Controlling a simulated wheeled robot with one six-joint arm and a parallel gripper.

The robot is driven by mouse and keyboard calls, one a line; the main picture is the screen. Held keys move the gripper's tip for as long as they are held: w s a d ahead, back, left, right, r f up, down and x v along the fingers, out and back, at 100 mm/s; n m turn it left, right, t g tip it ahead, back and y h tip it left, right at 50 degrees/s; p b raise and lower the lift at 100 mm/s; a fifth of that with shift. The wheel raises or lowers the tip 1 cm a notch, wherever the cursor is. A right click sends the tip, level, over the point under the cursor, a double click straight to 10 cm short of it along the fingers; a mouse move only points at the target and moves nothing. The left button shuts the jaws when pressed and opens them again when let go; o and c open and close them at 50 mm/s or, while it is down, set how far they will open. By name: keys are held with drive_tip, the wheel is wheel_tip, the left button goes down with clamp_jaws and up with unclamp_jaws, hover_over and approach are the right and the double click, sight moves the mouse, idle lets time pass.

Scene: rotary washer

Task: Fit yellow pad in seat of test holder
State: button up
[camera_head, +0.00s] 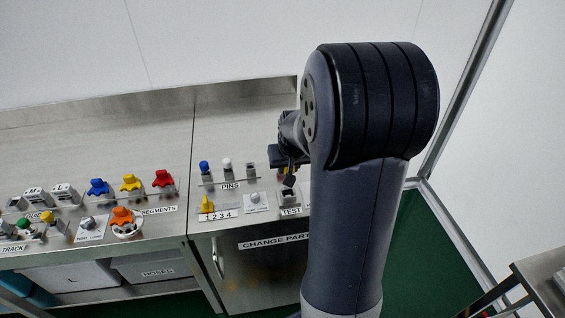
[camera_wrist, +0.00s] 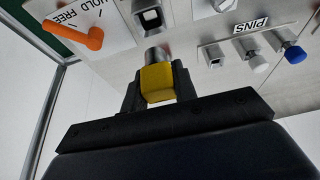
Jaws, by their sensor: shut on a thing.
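The yellow pad (camera_wrist: 157,80) is between the two dark fingers of my gripper (camera_wrist: 157,88) in the wrist view, and the gripper is shut on it. A grey metal stem (camera_wrist: 155,54) extends from the pad's far side, toward the test holder. The test holder (camera_wrist: 148,17) shows a square dark opening in a light block just beyond the stem; a gap seems to remain, but contact is hard to judge. In the head view my gripper (camera_head: 288,163) is above the test holder (camera_head: 290,198) by the TEST label. The pad cannot be made out there.
An orange handle (camera_wrist: 77,33) by a HOLD/FREE label is beside the holder. Blue (camera_wrist: 295,55) and white (camera_wrist: 258,64) capped pins stand in a rack (camera_head: 228,183). A yellow piece (camera_head: 207,204) stands at the 1 2 3 4 plate. Coloured segments (camera_head: 130,183) stand farther left.

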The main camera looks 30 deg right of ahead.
sight(287, 189)
drive_tip(key=shift+f+b, duration=2.6)
drive_tip(key=shift+f, duration=0.85)
drive_tip(key=shift+s, duration=0.1)
drive_tip(key=shift+s+a+f+b, duration=0.15)
drive_tip(key=shift+s+f+b, duration=0.15)
drive_tip(key=shift+f+b, duration=0.25)
drive_tip(key=o, duration=0.8)
drive_tip(key=shift+o, duration=0.7)
drive_tip(key=shift+r, duration=0.6)
drive_tip(key=shift+o, duration=0.6)
drive_tip(key=d+v, duration=0.1)
drive_tip(key=v, duration=0.9)
drive_tip(key=shift+a+r+p, duration=0.3)
drive_tip(key=shift+a+r, duration=0.15)
drive_tip(key=shift+w, duration=0.1)
